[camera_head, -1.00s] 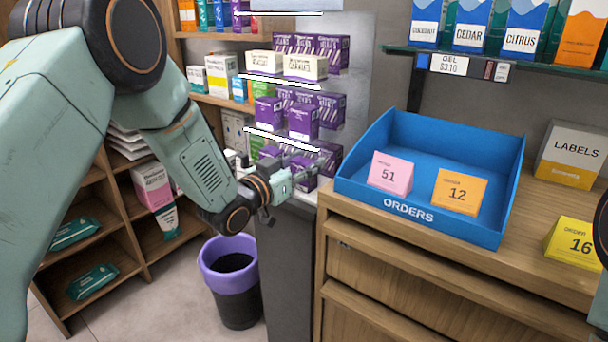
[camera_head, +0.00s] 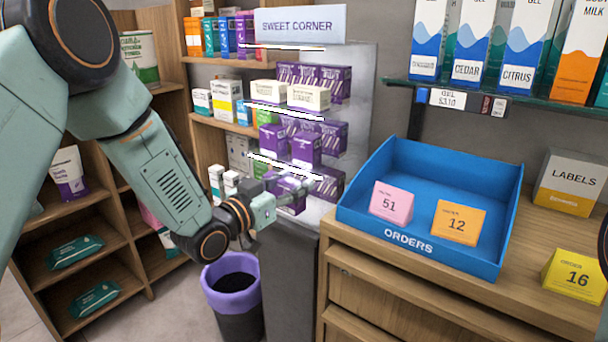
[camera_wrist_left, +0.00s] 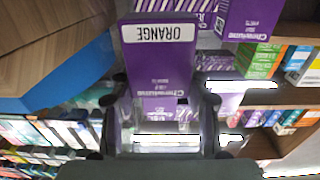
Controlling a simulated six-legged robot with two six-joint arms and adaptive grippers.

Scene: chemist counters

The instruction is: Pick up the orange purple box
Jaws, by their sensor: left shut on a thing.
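My left gripper (camera_head: 296,190) is shut on a purple box with a white label reading ORANGE, in front of the lower shelf of the sweet display. In the left wrist view the orange purple box (camera_wrist_left: 160,65) appears upside down, between the two fingers of the gripper (camera_wrist_left: 160,108). In the head view the box (camera_head: 292,202) is partly covered by the fingers. I cannot tell whether it still touches the shelf. My right gripper is not in view.
Other purple boxes (camera_head: 306,150) stand close above on the display shelves. A blue orders tray (camera_head: 470,255) sits on the wooden counter to the right, holding a pink and an orange box. A purple-rimmed bin (camera_head: 232,300) stands on the floor below.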

